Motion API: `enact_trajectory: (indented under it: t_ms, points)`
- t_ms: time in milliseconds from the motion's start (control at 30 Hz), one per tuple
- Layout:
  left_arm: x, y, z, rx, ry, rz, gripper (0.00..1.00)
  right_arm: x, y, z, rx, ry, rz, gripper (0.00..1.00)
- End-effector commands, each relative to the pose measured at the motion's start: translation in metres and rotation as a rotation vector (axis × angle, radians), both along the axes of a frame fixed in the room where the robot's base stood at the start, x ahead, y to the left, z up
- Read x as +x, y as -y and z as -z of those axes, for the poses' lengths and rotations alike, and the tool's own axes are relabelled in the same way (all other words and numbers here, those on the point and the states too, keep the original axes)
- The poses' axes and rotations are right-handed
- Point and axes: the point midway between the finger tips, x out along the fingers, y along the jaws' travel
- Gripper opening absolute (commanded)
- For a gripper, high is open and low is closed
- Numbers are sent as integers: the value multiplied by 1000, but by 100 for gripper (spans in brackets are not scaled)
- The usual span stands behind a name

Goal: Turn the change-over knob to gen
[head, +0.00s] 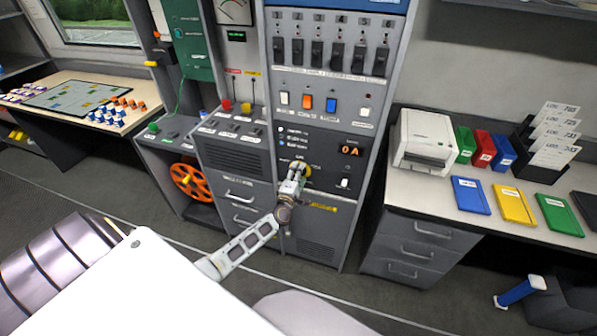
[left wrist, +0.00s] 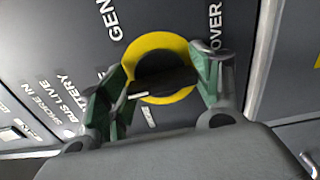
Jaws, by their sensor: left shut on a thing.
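The change-over knob is a black bar handle on a yellow round plate (head: 306,169), low on the grey panel in the head view. In the left wrist view the black knob (left wrist: 163,72) sits inside its yellow ring (left wrist: 150,42). A white mark at the knob's end points to the lower left there, while the printed GEN label (left wrist: 113,20) is above and left of the ring. My left gripper (head: 297,170) is at the panel, its green-padded fingers (left wrist: 160,85) on either side of the knob, shut on it. My right gripper is not in view.
A row of black switches (head: 335,55) and several coloured rockers (head: 308,102) are above the knob. A desk with a printer (head: 425,140) stands right; a map table (head: 75,95) is left.

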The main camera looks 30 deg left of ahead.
Motion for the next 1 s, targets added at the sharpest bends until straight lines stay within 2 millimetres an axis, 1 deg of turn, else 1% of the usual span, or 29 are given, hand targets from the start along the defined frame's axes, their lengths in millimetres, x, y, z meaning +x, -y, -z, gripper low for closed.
enact_trajectory:
  t_ms: [33, 133, 300, 433, 800, 1000]
  points:
    - [-1, 2, 0, 40, -16, 1, 40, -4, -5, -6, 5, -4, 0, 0]
    - [-1, 2, 1, 134, -38, 1, 40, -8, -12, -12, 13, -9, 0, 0]
    - [-1, 2, 1, 289, -76, 2, 40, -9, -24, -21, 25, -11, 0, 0]
    - [-1, 2, 2, 410, -104, 2, 40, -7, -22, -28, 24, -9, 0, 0]
    - [-1, 2, 3, 751, -187, 4, 40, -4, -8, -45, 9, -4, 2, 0]
    - [-1, 1, 4, 912, -224, 5, 40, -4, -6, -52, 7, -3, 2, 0]
